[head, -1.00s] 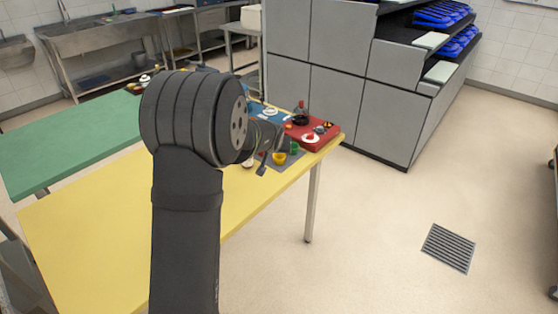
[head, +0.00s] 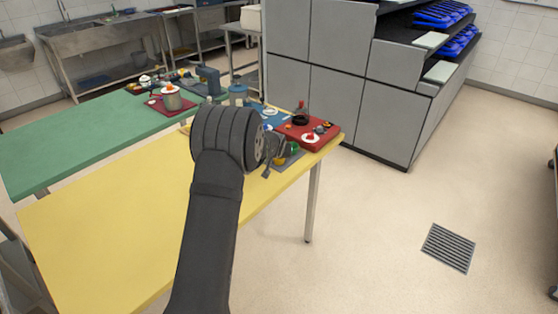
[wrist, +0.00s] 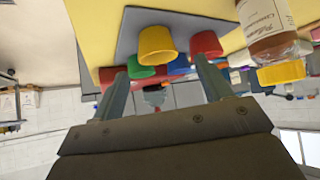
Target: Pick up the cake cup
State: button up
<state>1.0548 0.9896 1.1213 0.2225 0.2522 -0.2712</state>
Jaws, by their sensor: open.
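Several small coloured cups stand on a grey mat (wrist: 205,18) in the wrist view, which looks upside down. They are a yellow cup (wrist: 157,44), a red cup (wrist: 206,44), a green cup (wrist: 140,68) and a blue cup (wrist: 179,66). I cannot tell which is the cake cup. My gripper (wrist: 163,88) is open, with the yellow cup showing in the gap between its fingers and no cup visibly held. In the head view my gripper (head: 268,168) is by the table's right edge, partly hidden behind my arm. A green cup (head: 294,148) shows just beyond it.
A labelled bottle (wrist: 265,28) stands beside the cups in the wrist view. A red tray (head: 325,141) with small items lies beyond the mat. The yellow table (head: 90,230) is largely bare at the front. A green table (head: 80,145) adjoins it, bearing a pot (head: 172,98).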

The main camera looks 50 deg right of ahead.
jog(key=shift+x, duration=2.1)
jog(key=shift+s+d, duration=0.1)
jog(key=c, duration=1)
